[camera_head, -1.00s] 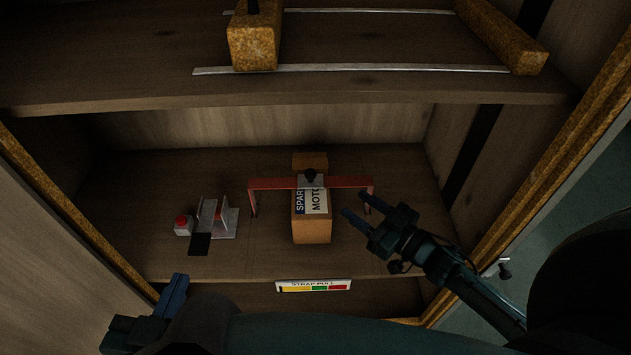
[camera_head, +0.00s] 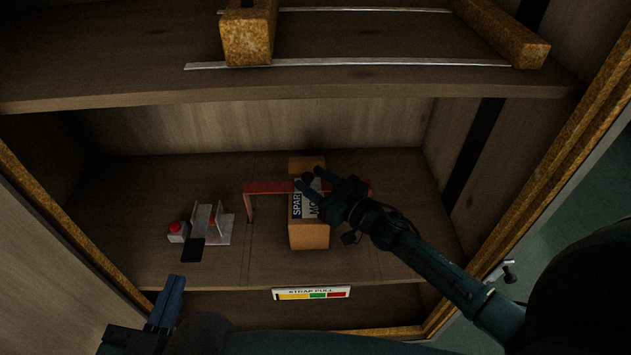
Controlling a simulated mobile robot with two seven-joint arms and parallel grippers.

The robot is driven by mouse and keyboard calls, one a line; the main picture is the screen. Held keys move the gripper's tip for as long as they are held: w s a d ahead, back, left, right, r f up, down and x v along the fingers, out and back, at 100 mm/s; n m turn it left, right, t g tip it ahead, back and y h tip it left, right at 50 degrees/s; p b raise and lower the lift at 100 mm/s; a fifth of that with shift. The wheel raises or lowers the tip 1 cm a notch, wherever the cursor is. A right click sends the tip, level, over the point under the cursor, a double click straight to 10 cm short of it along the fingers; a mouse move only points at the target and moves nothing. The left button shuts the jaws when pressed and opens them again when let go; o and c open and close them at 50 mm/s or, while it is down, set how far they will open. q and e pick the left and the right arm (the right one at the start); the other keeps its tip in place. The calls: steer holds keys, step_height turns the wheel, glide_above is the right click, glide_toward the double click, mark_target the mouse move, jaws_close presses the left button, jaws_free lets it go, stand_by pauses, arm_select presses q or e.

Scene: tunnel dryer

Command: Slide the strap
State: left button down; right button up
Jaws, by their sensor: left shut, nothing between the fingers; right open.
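A red strap-like bar (camera_head: 265,187) arches across a brown cardboard box (camera_head: 309,237) on the middle shelf; its right part is mostly behind my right gripper. The box has a white and blue label (camera_head: 297,203), partly covered by the gripper. My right gripper (camera_head: 309,178) is open, its fingers pointing left over the top of the box. A small black knob on the bar is at its fingertips; I cannot tell whether they touch. My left gripper (camera_head: 176,283) is shut and empty, low at the left in front of the shelf, away from the bar.
A "STRAP PULL" sign (camera_head: 312,294) with yellow, green and red bands is below the shelf edge. A metal bracket (camera_head: 222,230) and a red button (camera_head: 176,227) stand left of the bar. An upper shelf (camera_head: 400,85) overhangs the space.

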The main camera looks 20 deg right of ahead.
steer(key=shift+c, duration=0.4)
jaws_close()
steer(key=shift+r, duration=0.1)
